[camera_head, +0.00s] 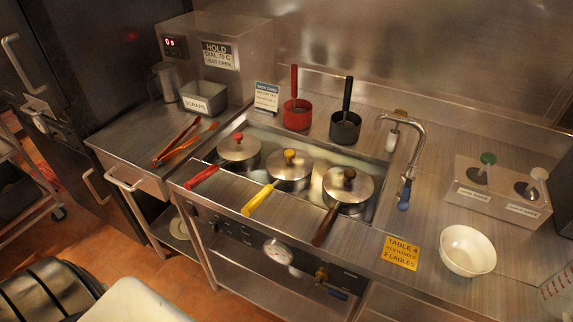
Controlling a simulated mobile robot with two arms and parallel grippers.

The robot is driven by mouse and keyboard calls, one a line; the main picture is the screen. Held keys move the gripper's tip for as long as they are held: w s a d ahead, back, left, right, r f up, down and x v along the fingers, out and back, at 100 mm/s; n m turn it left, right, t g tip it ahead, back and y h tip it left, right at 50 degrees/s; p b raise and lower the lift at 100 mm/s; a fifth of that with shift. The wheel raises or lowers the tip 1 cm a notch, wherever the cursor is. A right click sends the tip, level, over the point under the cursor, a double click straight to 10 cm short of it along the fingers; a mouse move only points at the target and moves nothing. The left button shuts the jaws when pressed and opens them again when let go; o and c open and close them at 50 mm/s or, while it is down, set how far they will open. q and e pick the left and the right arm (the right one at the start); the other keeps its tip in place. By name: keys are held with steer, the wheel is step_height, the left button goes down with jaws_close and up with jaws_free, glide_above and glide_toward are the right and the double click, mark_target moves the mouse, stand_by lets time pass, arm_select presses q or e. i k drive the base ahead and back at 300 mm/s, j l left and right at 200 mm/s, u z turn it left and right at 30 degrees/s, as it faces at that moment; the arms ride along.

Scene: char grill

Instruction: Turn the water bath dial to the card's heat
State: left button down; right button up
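The water bath (376,205) is set into the steel counter and holds three lidded pots with red, yellow and brown handles. On its dark front panel is a round white-faced dial or gauge (278,252); its markings are too small to read. A small dark knob-like part (246,238) sits left of it, its setting unclear. A white card (218,55) on the steel box at the back reads "HOLD", "DIAL 75 C", "VENT OPEN". A smaller card (266,97) stands behind the bath, its fine print unreadable. Neither gripper is in view.
A brass valve (321,275) and a blue lever (332,292) are below the panel. A faucet (408,155), yellow "TABLE 4" card (400,252) and white bowl (467,250) are on the right. Red tongs (177,142) lie left. A pale bin (135,303) stands at the lower left.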

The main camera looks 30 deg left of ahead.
mark_target(217, 224)
steer(key=k+j+u, duration=0.1)
steer(key=u, duration=1)
